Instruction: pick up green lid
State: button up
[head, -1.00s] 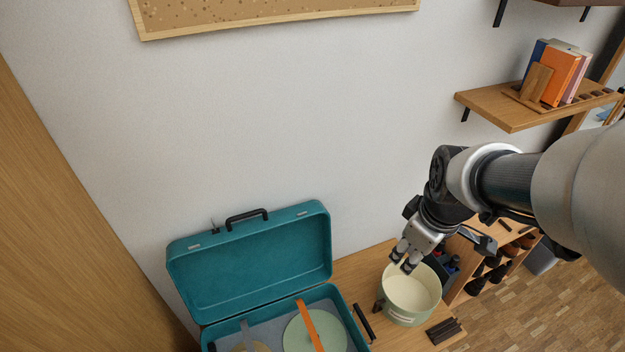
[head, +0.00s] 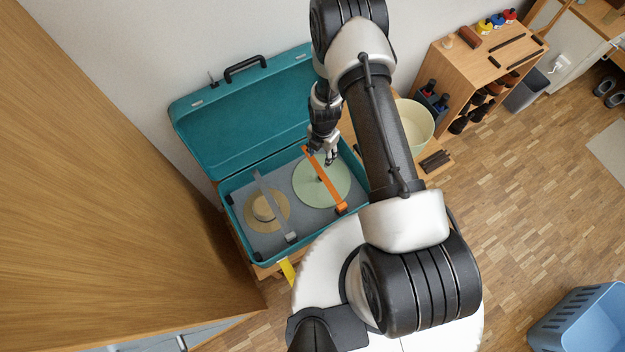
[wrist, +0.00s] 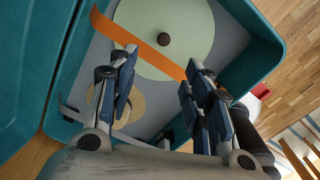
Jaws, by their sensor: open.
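The green lid (head: 312,187) is a pale green disc with a dark knob, lying flat in the right part of the open teal case (head: 237,215). An orange strap (head: 333,190) runs across the lid; it also shows in the wrist view (wrist: 128,38). My gripper (head: 324,158) is over the case, close to the lid's far edge. In the wrist view my gripper (wrist: 155,78) is open and empty, and the lid (wrist: 150,15) with its knob lies beyond the fingertips. I cannot tell the exact height of the fingers above the strap.
A straw-coloured round thing (head: 262,208) lies under a grey strap (head: 272,205) in the case's left part. The case's raised cover (head: 245,115) stands behind. A cream pot (head: 424,125) is on the right. A wooden cabinet (head: 110,170) stands at the left.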

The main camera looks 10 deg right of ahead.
jog(key=b, duration=0.4)
send_over(322, 177)
jog(key=f, duration=0.8)
jog(key=w+f, duration=0.1)
jog(key=f, duration=0.3)
jog(key=shift+a+f, duration=0.1)
jog(key=shift+f, duration=0.1)
jog(key=f, duration=0.1)
jog(key=f+b, duration=0.1)
jog(key=f, duration=0.1)
jog(key=s+f, duration=0.1)
jog(key=f, duration=0.1)
jog(key=shift+f+b, duration=0.15)
jog(key=shift+b, duration=0.15)
jog(key=shift+w, duration=0.1)
jog(key=shift+c, duration=0.5)
grip_shut()
